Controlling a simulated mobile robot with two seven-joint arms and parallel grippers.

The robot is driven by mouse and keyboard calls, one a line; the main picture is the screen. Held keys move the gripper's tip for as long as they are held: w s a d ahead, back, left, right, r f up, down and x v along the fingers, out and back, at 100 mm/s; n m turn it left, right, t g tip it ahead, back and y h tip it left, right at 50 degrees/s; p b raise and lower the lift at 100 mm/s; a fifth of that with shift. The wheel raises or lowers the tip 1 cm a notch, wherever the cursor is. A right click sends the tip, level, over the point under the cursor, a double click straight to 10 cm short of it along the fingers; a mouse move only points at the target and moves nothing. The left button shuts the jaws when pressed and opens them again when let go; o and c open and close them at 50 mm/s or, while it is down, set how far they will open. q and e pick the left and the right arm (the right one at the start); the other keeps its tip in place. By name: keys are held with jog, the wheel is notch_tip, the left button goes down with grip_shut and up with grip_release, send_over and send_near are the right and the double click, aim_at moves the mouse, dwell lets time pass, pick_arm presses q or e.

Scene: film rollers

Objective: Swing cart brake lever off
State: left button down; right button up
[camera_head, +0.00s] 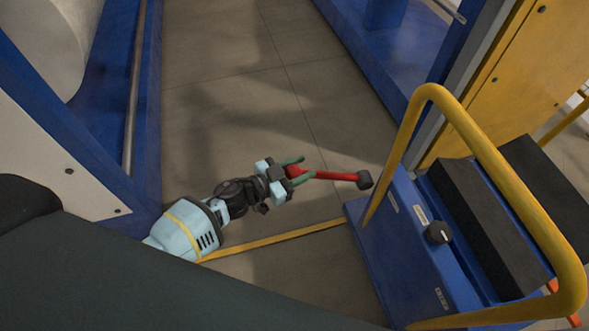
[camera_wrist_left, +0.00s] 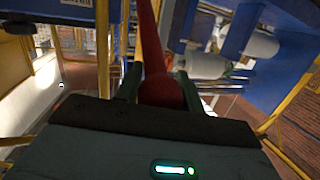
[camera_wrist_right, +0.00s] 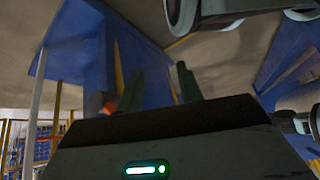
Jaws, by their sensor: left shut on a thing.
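The brake lever (camera_head: 335,176) is a red bar with a rounded red end, sticking out to the left from a dark pivot (camera_head: 364,180) beside the blue cart (camera_head: 390,250). My left gripper (camera_head: 295,173) is shut on the rounded end of the lever. In the left wrist view the red lever (camera_wrist_left: 148,40) runs away from between the green fingers (camera_wrist_left: 160,88). My right gripper is out of the head view. In the right wrist view its two green fingers (camera_wrist_right: 158,88) stand apart with nothing seen between them.
The cart has a tall yellow handle rail (camera_head: 490,150) and a black knob (camera_head: 438,233). A blue frame (camera_head: 90,120) stands at the left and a yellow cabinet (camera_head: 530,70) at the back right. Clear grey floor (camera_head: 240,100) lies behind my left gripper.

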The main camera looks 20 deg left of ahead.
pick_arm(q)
jog(key=r+p, duration=0.1)
jog(key=w+d+r+p, duration=0.1)
jog(key=r, duration=0.1)
jog(key=w+d+r+p, duration=0.1)
jog(key=r, duration=0.1)
jog(key=shift+w+d, duration=0.15)
jog(key=shift+d, duration=0.1)
jog(key=w+d+r+p, duration=0.2)
jog(key=w+d+r, duration=0.1)
jog(key=d, duration=0.2)
jog(key=shift+d+p, duration=0.2)
jog(key=shift+p, duration=0.2)
jog(key=shift+s, duration=0.1)
jog(key=c, duration=1.1)
grip_release()
jog(key=shift+o, duration=0.9)
jog(key=shift+r, duration=0.1)
